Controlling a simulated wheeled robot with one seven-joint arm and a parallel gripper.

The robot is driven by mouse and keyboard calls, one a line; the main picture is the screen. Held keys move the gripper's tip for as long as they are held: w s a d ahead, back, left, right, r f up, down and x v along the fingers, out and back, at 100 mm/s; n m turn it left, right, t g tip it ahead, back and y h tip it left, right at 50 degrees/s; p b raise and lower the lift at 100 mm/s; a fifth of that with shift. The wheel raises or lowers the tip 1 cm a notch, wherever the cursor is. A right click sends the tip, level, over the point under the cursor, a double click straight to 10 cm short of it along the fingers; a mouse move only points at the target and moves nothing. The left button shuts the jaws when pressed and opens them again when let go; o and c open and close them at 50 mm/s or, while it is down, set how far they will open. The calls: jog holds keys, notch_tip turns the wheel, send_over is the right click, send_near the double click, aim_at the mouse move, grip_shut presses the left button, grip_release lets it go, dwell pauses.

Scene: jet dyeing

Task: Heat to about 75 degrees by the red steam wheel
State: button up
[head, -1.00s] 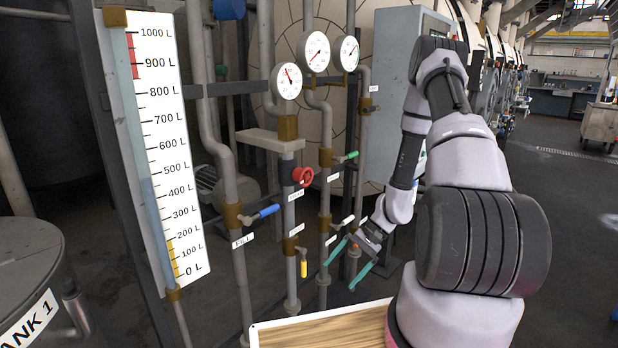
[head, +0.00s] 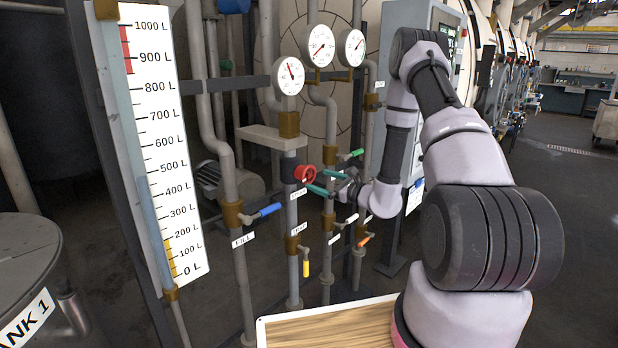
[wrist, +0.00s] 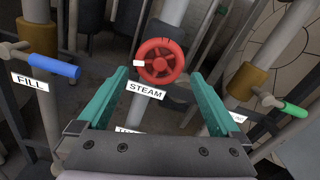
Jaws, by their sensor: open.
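The red steam wheel (head: 304,174) sits on a vertical pipe below a round gauge (head: 289,75). In the wrist view the wheel (wrist: 160,61) lies ahead, between and just beyond my fingertips, with a white mark on its left side. My gripper (head: 322,182) is open with teal fingers and points left at the wheel. In the wrist view my gripper (wrist: 161,72) has one finger on each side of the wheel; contact cannot be told. The STEAM label (wrist: 146,90) hangs below the wheel. The gauge's needle is visible, but its figures are too small to read.
A blue FILL handle (head: 269,210) is left of the wheel. A green handle (head: 354,154), a yellow handle (head: 306,268) and an orange handle (head: 364,240) are on nearby pipes. A level gauge board (head: 160,140) stands at left. A wooden board (head: 330,328) is at the bottom.

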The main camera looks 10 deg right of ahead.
aim_at(311, 177)
jog(key=x, duration=0.5)
jog(key=shift+w+a, duration=0.25)
jog(key=shift+w, duration=0.1)
jog(key=c, duration=1.1)
jog(key=shift+o, duration=0.3)
